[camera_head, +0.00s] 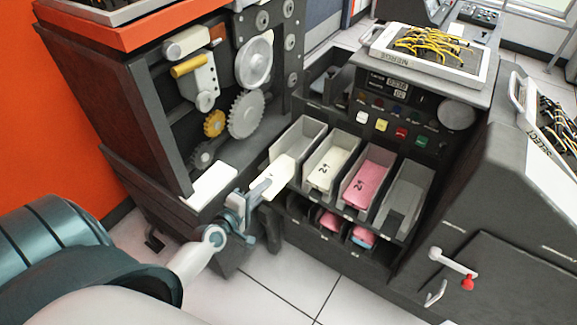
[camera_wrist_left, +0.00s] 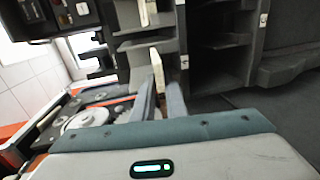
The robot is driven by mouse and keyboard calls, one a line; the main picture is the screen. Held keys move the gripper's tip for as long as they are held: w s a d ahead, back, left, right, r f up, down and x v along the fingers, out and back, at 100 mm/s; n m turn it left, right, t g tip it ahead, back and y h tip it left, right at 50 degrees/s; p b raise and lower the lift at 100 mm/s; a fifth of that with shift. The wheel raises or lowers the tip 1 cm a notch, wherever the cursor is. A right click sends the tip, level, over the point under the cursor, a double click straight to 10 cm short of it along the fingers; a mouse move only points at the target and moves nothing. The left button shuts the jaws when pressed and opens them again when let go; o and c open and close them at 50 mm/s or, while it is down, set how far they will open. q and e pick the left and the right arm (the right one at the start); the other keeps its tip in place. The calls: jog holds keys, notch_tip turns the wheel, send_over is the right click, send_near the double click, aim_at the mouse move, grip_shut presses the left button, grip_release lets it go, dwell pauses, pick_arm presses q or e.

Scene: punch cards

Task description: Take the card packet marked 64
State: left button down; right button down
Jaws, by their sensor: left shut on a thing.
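A cream card packet (camera_head: 281,172) sticks out of my left gripper (camera_head: 256,192) towards the leftmost tray of the upper row; its dark mark is too small and partly covered to read. My left gripper is shut on this packet, with the fingers at its near end. In the left wrist view the packet's pale edge (camera_wrist_left: 155,62) shows between the two fingers (camera_wrist_left: 164,92). Another cream packet (camera_head: 326,167) and a pink packet (camera_head: 366,186) lie in the two middle trays, with dark marks that look like 24. My right gripper is not in view.
The leftmost tray (camera_head: 303,133) has grey walls; the rightmost tray (camera_head: 408,190) looks empty. Pink packets (camera_head: 330,220) lie in the lower row. The gear machine (camera_head: 120,110) stands close on the left. A cabinet with a red-knobbed crank (camera_head: 467,283) stands at the right.

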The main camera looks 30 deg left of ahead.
pick_arm(q)
jog(key=s+b, duration=0.1)
jog(key=s, duration=0.9)
jog(key=shift+s+a, duration=0.2)
jog(key=shift+s, duration=0.1)
jog(key=shift+f, duration=0.15)
